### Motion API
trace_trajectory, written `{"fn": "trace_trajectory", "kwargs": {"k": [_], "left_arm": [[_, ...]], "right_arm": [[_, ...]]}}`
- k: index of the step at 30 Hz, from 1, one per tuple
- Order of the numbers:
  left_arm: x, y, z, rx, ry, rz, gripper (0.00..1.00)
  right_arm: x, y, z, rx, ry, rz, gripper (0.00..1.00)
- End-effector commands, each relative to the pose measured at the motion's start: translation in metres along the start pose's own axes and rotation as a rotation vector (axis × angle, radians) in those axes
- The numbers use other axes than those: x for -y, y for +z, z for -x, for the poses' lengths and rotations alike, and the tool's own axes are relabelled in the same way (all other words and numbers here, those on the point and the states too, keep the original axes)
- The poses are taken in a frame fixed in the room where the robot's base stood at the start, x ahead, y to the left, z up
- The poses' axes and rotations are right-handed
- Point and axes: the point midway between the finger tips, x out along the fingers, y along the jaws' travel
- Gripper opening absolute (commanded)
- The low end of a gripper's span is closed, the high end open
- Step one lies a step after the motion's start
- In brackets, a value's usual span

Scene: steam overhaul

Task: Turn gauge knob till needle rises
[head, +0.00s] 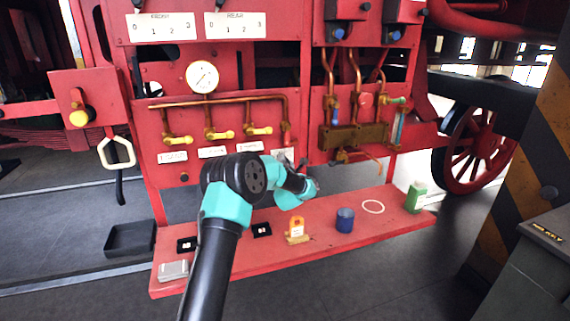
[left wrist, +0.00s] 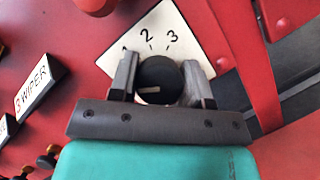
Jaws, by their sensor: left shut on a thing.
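The round white pressure gauge (head: 202,76) stands on a copper pipe on the red panel; its thin needle is too small to read exactly. The black gauge knob (left wrist: 160,78) sits on a white plate (left wrist: 178,38) marked 1, 2, 3. Its white pointer line points left in the left wrist view. My left gripper (left wrist: 161,82) is shut on the knob, one finger on each side. In the head view, the left arm reaches to the plate at the panel's lower right, and my left gripper (head: 291,168) mostly hides the knob. My right gripper is not in view.
Several yellow-handled valves, such as this one (head: 258,130), line the panel left of the plate. The red bench (head: 330,245) below bears an orange item (head: 296,227), a blue cup (head: 345,219), a pale ring (head: 373,206) and a green bottle (head: 415,197).

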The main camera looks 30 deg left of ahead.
Motion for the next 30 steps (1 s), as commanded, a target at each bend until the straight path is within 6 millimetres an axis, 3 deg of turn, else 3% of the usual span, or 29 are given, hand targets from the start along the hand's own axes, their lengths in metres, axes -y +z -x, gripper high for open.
{"fn": "trace_trajectory", "kwargs": {"k": [11,30], "left_arm": [[-0.0006,0.0002,-0.0001,0.008,-0.078,-0.21,0.2],[-0.0001,0.0002,-0.0002,0.028,-0.287,-0.769,0.2]], "right_arm": [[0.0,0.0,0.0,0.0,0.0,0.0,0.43],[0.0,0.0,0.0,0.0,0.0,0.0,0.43]]}}
